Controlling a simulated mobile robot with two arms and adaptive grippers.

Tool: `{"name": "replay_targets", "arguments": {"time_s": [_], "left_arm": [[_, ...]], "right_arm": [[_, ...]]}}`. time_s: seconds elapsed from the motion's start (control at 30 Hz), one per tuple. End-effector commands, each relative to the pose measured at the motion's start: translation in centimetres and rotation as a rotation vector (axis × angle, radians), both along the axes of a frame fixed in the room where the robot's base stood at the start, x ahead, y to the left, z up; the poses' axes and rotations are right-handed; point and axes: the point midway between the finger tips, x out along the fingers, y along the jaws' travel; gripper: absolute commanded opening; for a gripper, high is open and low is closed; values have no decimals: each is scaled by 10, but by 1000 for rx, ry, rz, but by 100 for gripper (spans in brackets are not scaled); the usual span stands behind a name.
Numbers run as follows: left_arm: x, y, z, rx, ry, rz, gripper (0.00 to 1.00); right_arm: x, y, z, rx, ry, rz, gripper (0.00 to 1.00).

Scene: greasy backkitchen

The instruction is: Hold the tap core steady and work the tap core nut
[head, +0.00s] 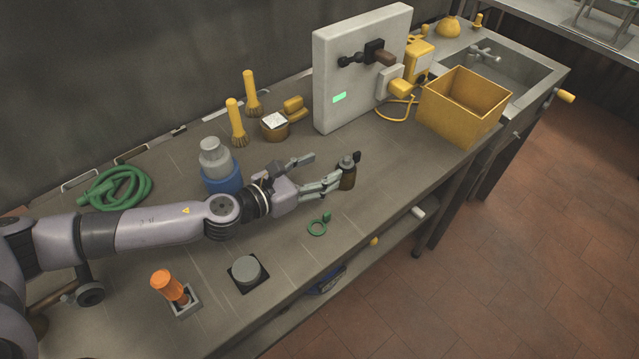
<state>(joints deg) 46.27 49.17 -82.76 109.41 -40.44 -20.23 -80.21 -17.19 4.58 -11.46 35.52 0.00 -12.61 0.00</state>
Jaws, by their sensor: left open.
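A small upright piece with a brown body and a grey top with a dark knob (348,174) stands near the front edge of the bench. It looks like the tap core; I cannot make out the nut clearly on it. My left gripper (324,170) is open, low over the bench, just to the left of this piece. Its nearer finger reaches to the brown body; I cannot tell whether it touches. The farther finger is apart from it. My right gripper is not in view.
A blue-based grey bottle (215,160) stands behind my left wrist. A green ring (317,227) lies in front of the gripper. A white panel (355,75) and a yellow bin (462,115) stand farther back. An orange-handled tool (168,287) and grey disc (246,271) are nearer.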

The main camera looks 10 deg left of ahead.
Motion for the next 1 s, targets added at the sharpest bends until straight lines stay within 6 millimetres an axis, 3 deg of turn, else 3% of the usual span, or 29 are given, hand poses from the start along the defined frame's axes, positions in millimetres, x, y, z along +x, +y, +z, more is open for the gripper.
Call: {"name": "replay_targets", "arguments": {"time_s": [0.1, 0.23, 0.7, 0.93, 1.0], "left_arm": [[-14, -5, -17, 28, 14, -20, 57], [-16, -10, -24, 36, 21, -28, 57], [21, -46, -38, 35, 22, -27, 57], [29, -54, -40, 34, 23, -28, 57], [29, -54, -40, 34, 23, -28, 53]], "right_arm": [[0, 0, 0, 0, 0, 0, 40], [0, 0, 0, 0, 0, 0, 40], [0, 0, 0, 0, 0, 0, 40], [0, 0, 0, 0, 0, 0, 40], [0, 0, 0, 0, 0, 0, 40]]}}
